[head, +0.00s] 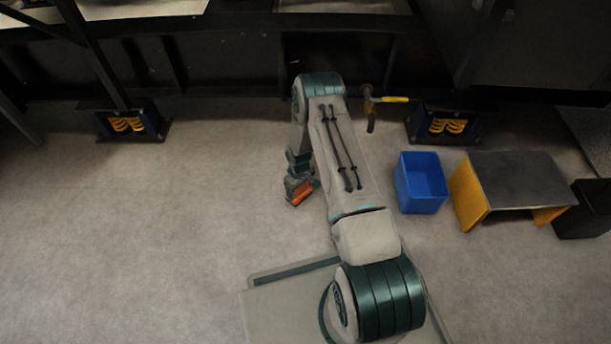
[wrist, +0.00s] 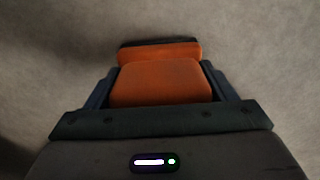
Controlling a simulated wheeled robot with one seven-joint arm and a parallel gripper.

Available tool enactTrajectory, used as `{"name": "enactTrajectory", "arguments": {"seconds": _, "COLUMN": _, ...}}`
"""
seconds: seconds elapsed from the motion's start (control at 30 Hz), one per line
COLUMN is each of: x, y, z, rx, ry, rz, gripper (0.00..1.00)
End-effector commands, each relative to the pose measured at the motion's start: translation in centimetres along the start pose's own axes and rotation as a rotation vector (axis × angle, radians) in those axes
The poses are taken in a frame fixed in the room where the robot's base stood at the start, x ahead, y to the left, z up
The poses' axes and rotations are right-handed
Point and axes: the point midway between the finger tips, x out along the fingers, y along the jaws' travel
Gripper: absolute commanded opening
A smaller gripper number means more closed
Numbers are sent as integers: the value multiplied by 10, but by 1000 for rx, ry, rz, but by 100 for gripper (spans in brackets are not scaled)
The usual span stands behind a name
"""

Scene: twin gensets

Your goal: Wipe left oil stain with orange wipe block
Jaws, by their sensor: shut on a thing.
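My gripper (head: 297,188) is left of the middle in the head view, low over the bare floor. It is shut on the orange wipe block (head: 300,194). In the wrist view the orange wipe block (wrist: 160,82) sits between the two fingers of my gripper (wrist: 160,85), with a dark strip along its far edge. Whether the block touches the floor cannot be told. No oil stain can be made out in either view; my arm hides part of the floor.
A blue bin (head: 421,183) stands right of my arm, beside a dark-topped step with yellow sides (head: 515,180). Spring mounts (head: 128,124) and (head: 446,126) stand under the dark frame. The floor (head: 150,220) at left is clear.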

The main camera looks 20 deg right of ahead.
Motion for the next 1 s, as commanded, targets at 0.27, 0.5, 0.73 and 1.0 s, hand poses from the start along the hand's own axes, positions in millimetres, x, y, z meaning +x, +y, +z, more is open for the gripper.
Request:
{"name": "enactTrajectory", "arguments": {"seconds": 0.27, "x": -26, "y": 8, "z": 5, "rx": 0, "ry": 1, "rz": 1, "gripper": 48}}
{"name": "enactTrajectory", "arguments": {"seconds": 0.5, "x": -48, "y": 10, "z": 6, "rx": 4, "ry": 1, "rz": 1, "gripper": 48}}
{"name": "enactTrajectory", "arguments": {"seconds": 0.73, "x": -68, "y": 8, "z": 5, "rx": 1, "ry": 0, "rz": 1, "gripper": 48}}
{"name": "enactTrajectory", "arguments": {"seconds": 1.0, "x": -81, "y": 7, "z": 5, "rx": -1, "ry": 0, "rz": 0, "gripper": 48}}
